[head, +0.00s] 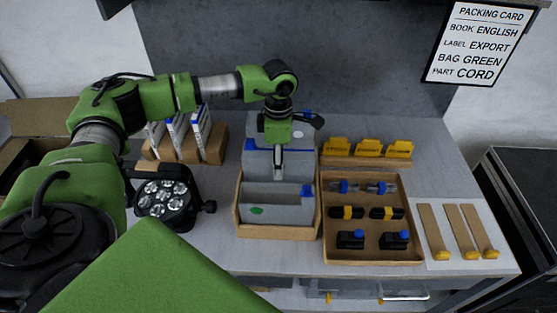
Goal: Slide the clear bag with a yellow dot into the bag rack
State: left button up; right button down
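The bag rack (277,232) is an open cardboard box in the middle of the table. Several grey, see-through bags stand in it. The front bag (285,214) carries a green dot on its face. Behind it are pale bag panels with blue patches on their edges. I cannot make out a yellow dot on any bag. My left gripper (279,176) points down over the rack, in front of the rear panels and behind the front bag. Its fingers show as one narrow grey shape, so I cannot tell whether it grips a bag. My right gripper is not in view.
A tray of blue, yellow and black connectors (373,257) stands right of the rack. Yellow cards (368,147) stand behind it. A par can (165,198) and a rack of white-and-blue boxes (188,143) stand left. Strips with yellow ends (460,232) lie at far right.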

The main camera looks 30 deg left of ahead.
pick_arm(q)
jog(key=o, duration=1.1)
jog(key=shift+s+d+f, duration=0.1)
jog(key=shift+s+f, duration=0.25)
jog(key=shift+f, duration=0.2)
jog(key=shift+w, duration=0.25)
jog(key=shift+r, duration=0.15)
notch_tip(320, 180, up, 12)
jog(key=shift+f, duration=0.1)
jog(key=shift+f, duration=0.1)
